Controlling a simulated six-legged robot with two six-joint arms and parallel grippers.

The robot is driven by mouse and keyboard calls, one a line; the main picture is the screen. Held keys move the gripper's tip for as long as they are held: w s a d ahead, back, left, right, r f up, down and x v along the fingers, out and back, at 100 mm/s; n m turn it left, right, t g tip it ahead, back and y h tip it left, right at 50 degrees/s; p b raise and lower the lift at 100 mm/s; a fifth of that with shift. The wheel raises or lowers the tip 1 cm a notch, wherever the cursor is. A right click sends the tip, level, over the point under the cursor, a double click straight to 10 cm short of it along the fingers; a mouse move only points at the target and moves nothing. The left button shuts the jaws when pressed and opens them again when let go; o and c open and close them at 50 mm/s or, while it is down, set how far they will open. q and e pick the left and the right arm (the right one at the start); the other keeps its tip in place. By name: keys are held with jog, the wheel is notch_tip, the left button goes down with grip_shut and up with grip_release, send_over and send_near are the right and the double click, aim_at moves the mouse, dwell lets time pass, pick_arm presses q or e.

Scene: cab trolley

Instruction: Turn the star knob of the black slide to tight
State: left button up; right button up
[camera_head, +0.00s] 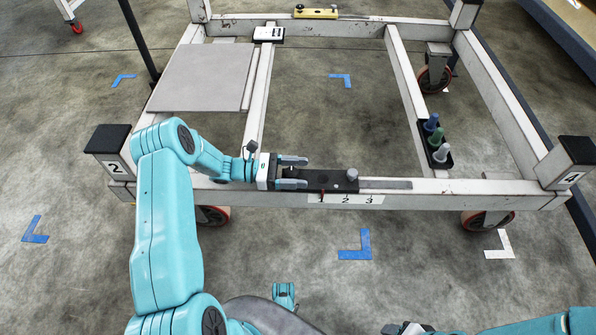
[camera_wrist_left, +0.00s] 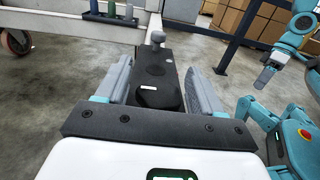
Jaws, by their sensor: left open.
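The black slide (camera_head: 328,178) lies on the trolley's front rail, above a plate with the marks 1, 2 and 3. A small grey round-headed pin (camera_head: 352,174) stands near its right end; it also shows in the left wrist view (camera_wrist_left: 158,37). The dark star knob (camera_wrist_left: 158,96), with a white mark on top, sits on the slide between my left fingers. My left gripper (camera_head: 293,172) is open, with one finger on each side of the knob and a visible gap to it. My right gripper (camera_wrist_left: 265,77) shows small at the right; its jaws are unclear.
The white trolley frame (camera_head: 490,188) has corner posts and wheels. A black holder (camera_head: 446,165) with green, blue and grey pegs sits to the right. A grey panel (camera_head: 200,78) lies at the back left. A yellow level (camera_head: 315,13) lies on the far rail.

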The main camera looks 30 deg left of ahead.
pick_arm(q)
jog(key=p+v, duration=0.1)
jog(key=v, duration=1.5)
jog(key=shift+p, duration=0.35)
jog(key=shift+s, duration=0.1)
